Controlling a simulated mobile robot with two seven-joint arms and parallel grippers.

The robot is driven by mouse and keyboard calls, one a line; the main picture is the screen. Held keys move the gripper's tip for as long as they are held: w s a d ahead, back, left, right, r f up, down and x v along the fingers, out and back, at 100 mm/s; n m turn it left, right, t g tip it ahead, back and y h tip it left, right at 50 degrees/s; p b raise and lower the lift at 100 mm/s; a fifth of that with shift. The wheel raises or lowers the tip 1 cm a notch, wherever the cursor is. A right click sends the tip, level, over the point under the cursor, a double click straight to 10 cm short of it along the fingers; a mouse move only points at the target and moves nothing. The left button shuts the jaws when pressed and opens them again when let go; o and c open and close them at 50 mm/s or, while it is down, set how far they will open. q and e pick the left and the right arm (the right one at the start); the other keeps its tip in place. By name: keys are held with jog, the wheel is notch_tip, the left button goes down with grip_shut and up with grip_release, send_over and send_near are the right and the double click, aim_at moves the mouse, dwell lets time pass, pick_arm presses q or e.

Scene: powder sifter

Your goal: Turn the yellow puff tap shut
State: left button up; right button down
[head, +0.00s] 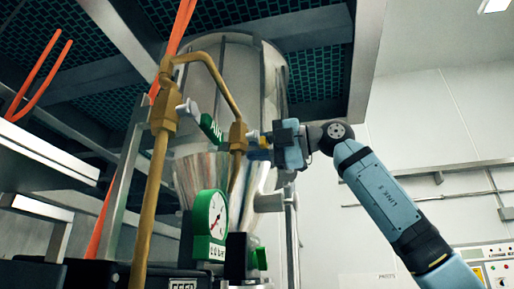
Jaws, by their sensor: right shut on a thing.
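My right gripper (264,143) is at the brass valve body (238,137) in front of the steel vessel, reached from the right by my blue arm. It is shut on the yellow puff tap, of which a small yellow patch (263,141) shows between the fingers. Most of the tap's handle is hidden by the gripper, so I cannot tell its angle. My left gripper is out of view.
A green AIR tag (211,128) and a grey lever (187,107) are just left of the valve. A green-rimmed gauge (211,215) is below. A brass pipe (147,215) and orange hoses (40,75) stand left. A control panel (497,268) is at lower right.

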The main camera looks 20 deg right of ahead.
jog(key=c, duration=1)
grip_release()
jog(key=shift+o, duration=0.2)
jog(key=b+v, duration=0.2)
jog(key=v, duration=1.2)
jog(key=shift+b, duration=0.35)
